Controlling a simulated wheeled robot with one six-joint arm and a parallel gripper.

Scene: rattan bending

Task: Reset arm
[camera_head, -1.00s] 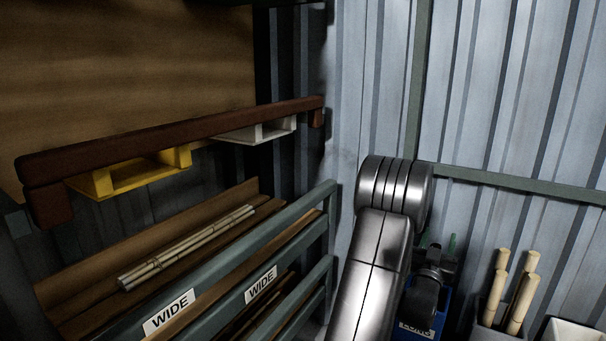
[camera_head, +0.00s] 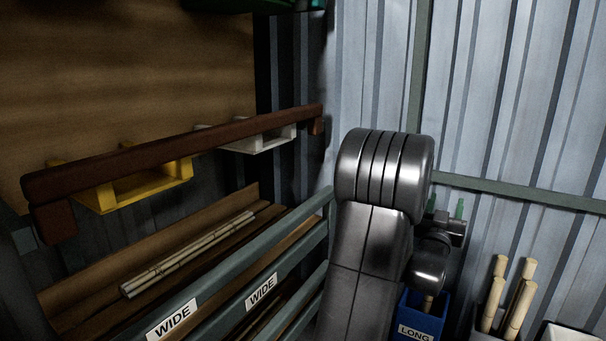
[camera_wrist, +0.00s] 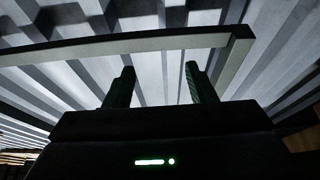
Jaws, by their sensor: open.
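My arm rises in the lower middle of the head view, in front of the corrugated wall. My gripper (camera_head: 446,208) shows partly behind the arm, with its two green fingertips pointing up. In the wrist view my gripper (camera_wrist: 160,85) has its two dark green fingers standing wide apart, open, with nothing between them. Beyond the fingers are only the corrugated metal wall (camera_wrist: 150,70) and a grey beam (camera_wrist: 120,45).
A shelf rack with "WIDE" labels (camera_head: 172,318) holds a bundle of canes (camera_head: 190,255) at left. A brown rail (camera_head: 170,152) runs above it.

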